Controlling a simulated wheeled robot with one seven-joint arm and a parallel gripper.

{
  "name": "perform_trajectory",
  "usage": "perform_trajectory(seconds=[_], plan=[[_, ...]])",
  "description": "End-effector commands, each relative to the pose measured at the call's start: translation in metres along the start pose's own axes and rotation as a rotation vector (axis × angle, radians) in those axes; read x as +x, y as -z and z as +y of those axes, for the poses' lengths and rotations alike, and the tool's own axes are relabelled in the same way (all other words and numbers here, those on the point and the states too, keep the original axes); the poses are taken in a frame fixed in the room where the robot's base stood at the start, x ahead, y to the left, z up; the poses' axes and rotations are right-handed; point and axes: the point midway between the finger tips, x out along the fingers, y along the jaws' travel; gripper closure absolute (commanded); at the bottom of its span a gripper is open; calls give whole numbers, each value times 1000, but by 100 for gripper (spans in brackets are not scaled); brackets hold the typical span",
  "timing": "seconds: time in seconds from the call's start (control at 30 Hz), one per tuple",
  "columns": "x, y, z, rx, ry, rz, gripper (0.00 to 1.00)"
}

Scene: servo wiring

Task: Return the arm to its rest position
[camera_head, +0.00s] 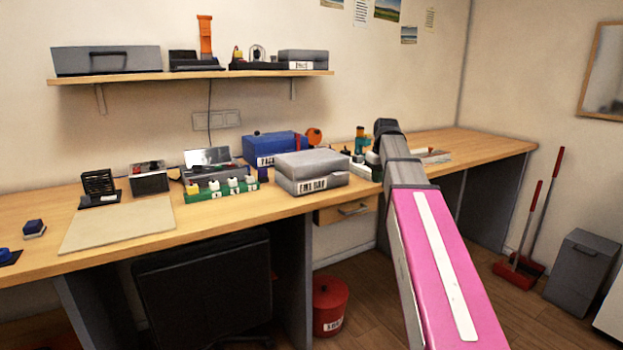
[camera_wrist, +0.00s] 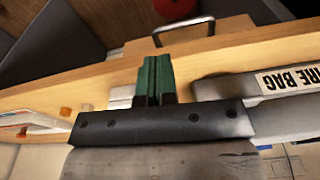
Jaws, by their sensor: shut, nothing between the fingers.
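My arm with its pink link (camera_head: 440,270) reaches from the bottom right of the head view up over the right part of the workbench (camera_head: 480,148). Its dark wrist end (camera_head: 386,127) is bent over the bench top, right of the grey labelled boxes (camera_head: 311,163). The fingertips cannot be made out clearly in the head view. In the wrist view my gripper (camera_wrist: 156,62) shows two green fingers pressed together with nothing between them. They lie in front of the bench's wooden top and front edge. The grey box with a label (camera_wrist: 285,82) is close on the right.
A drawer handle (camera_wrist: 183,30) and red bin (camera_wrist: 175,8) lie past the bench edge. A blue case (camera_head: 275,145), green terminal strip (camera_head: 222,189) and pale mat (camera_head: 120,224) stand left on the bench. A shelf (camera_head: 190,75) hangs above. The bench's far right is clear.

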Motion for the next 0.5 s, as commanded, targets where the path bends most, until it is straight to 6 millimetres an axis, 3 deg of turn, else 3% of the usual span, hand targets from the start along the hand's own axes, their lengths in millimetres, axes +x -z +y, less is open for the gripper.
perform_trajectory(seconds=[0.5], plan=[[174, -78, -46, 186, -6, -54, 100]])
